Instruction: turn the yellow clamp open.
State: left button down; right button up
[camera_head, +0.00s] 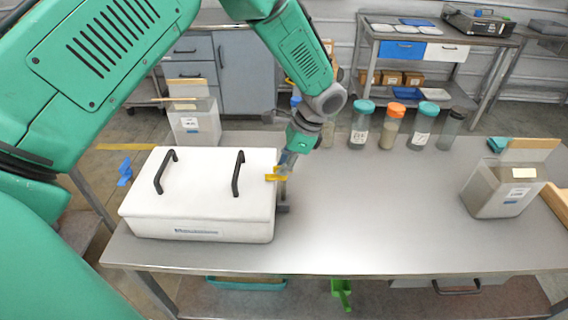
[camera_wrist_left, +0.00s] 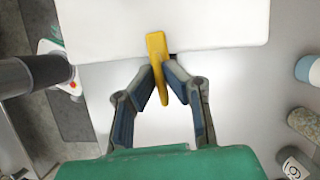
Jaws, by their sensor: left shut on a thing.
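The yellow clamp (camera_head: 276,176) sits on the right side of a white lidded box (camera_head: 200,215) with two black handles. In the left wrist view the yellow clamp (camera_wrist_left: 158,62) is a narrow lever at the box's edge, pointing away from it. My left gripper (camera_head: 284,168) comes down from above at the right side of the box. In the left wrist view the fingers of my left gripper (camera_wrist_left: 163,80) are closed on the clamp, one on each side. The gripper hides part of the clamp in the head view. My right gripper is not in view.
Several jars with coloured lids (camera_head: 361,125) stand at the back of the metal table (camera_head: 370,225). A clear container (camera_head: 500,188) stands at the right, another (camera_head: 195,125) behind the box. The table middle is clear. A blue clamp-like piece (camera_head: 125,172) shows left of the box.

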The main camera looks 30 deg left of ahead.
pick_arm(q)
jog(key=n, duration=0.1)
jog(key=n+p, duration=0.1)
jog(key=n, duration=0.1)
jog(key=shift+w+r+g+h+p, duration=0.2)
jog(key=shift+r+g+h+p, duration=0.1)
jog(key=shift+h+p, duration=0.1)
jog(key=n+h, duration=0.1)
jog(key=n, duration=0.1)
jog(key=n+g+h+p, duration=0.1)
jog(key=n, duration=0.2)
jog(key=shift+w+a+n, duration=0.1)
jog(key=shift+n, duration=0.2)
jog(key=n+h+p, duration=0.1)
jog(key=n, duration=0.3)
jog(key=shift+n+h, duration=0.3)
jog(key=shift+h, duration=0.1)
jog(key=shift+n+t+h+p, duration=0.3)
jog(key=shift+n+h+p, duration=0.4)
jog(key=shift+n, duration=1.1)
jog(key=shift+f, duration=0.1)
jog(key=c, duration=1.7)
grip_release()
jog(key=shift+f, duration=0.1)
